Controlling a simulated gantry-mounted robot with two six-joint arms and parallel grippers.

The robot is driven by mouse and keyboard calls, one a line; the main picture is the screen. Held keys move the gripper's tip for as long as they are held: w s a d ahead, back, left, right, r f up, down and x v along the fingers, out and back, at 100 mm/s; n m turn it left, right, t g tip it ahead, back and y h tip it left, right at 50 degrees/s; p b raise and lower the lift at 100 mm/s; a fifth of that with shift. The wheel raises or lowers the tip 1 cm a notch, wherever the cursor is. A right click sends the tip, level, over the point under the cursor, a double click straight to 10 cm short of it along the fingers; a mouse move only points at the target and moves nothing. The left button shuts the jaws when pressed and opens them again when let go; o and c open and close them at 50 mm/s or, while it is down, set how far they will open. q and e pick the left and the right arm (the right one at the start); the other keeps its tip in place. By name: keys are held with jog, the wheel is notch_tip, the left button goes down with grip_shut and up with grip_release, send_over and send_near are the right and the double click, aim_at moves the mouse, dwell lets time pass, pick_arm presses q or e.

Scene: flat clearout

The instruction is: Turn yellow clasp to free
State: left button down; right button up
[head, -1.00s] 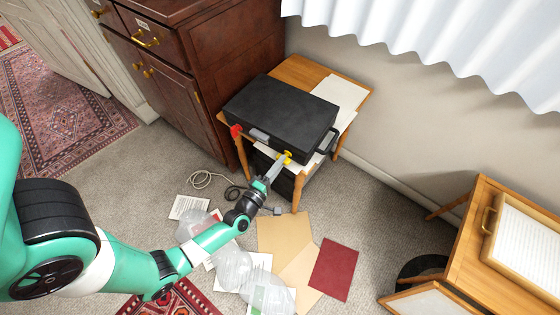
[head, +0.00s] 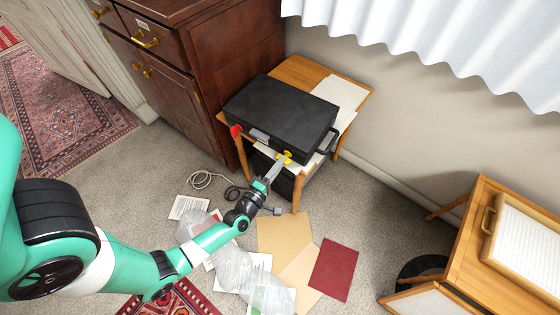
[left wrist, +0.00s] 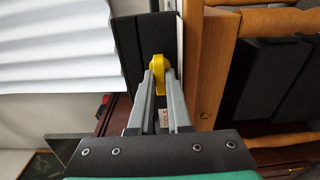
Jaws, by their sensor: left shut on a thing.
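The yellow clasp (head: 284,158) is on the front side of a black case (head: 280,112), which lies on a small wooden table (head: 297,71). In the left wrist view the yellow clasp (left wrist: 158,72) stands between the grey fingertips of my left gripper (left wrist: 159,82), which is shut on it. In the head view my left gripper (head: 279,165) reaches up to the case's front from below. A red clasp (head: 236,131) is at the case's left front corner. My right gripper is not in view.
Papers (head: 344,93) lie on the table beside and under the case. A wooden cabinet (head: 190,70) stands to the left. Folders (head: 283,236), a red booklet (head: 333,269), clear plastic bags (head: 233,268) and a cable (head: 203,180) lie on the carpet below.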

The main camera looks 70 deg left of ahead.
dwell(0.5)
pick_arm(q)
jog(key=n+b, duration=0.2)
jog(key=n, duration=0.2)
jog(key=shift+n, duration=0.3)
jog(key=n+b, duration=0.1)
jog(key=n, duration=0.3)
jog(key=shift+n+b, duration=0.3)
jog(key=shift+b, duration=0.05)
